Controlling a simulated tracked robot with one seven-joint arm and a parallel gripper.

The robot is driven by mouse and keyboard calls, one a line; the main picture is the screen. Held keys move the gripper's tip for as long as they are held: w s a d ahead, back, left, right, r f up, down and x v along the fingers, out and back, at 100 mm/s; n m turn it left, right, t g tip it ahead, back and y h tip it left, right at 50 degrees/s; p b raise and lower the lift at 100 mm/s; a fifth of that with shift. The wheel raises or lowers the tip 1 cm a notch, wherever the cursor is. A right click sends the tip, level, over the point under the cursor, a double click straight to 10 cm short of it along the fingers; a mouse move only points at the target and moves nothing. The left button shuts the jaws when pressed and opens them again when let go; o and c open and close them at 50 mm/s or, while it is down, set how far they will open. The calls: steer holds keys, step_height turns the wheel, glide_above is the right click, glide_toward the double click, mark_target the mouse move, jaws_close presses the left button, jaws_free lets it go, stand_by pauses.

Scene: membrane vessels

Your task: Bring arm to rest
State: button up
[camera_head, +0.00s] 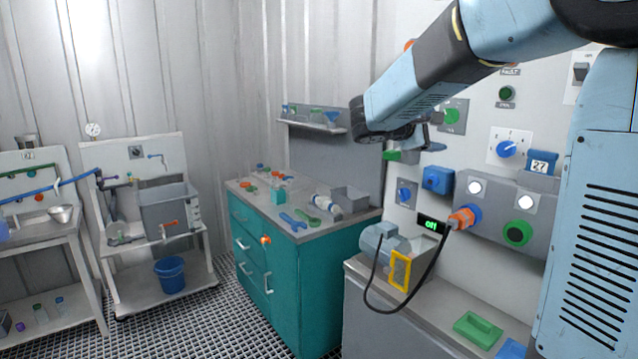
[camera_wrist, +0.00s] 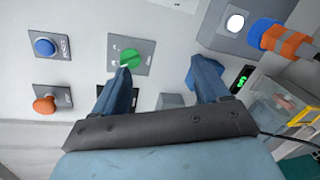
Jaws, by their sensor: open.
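My arm reaches in from the upper right in the head view. My gripper (camera_head: 424,147) is in front of the white control panel (camera_head: 462,140), partly hidden behind my wrist. In the wrist view my gripper (camera_wrist: 164,75) has its two dark blue fingers spread apart, with nothing held between them. A green rotary knob (camera_wrist: 130,59) on a grey plate shows by the left fingertip. I cannot tell whether the finger touches it.
A blue button (camera_wrist: 45,46) and an orange-red button (camera_wrist: 44,104) are on the panel to the left. An orange-and-blue plug (camera_head: 464,218) sticks out below. A teal cabinet (camera_head: 318,270) with tools stands left of the panel. Floor (camera_head: 205,320) in front is clear.

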steer(key=s+d+f+m+g+y, duration=0.1)
steer(key=s+f+m+g+y, duration=0.15)
steer(key=s, duration=0.55)
steer(key=s+d+f+m+g+y, duration=0.1)
steer(key=s+f+m+y, duration=0.25)
steer(key=s, duration=0.45)
steer(key=s+a+f+m+y, duration=0.2)
steer(key=s+a+f+y, duration=0.1)
steer(key=s, duration=0.4)
steer(key=s+a+f+m+t+y, duration=0.1)
steer(key=s+a+f+m+y, duration=0.2)
steer(key=s+a, duration=0.3)
steer(key=shift+s+f+y, duration=0.75)
steer(key=shift+s+y, duration=0.15)
steer(key=shift+s, duration=0.1)
steer(key=shift+c, duration=0.2)
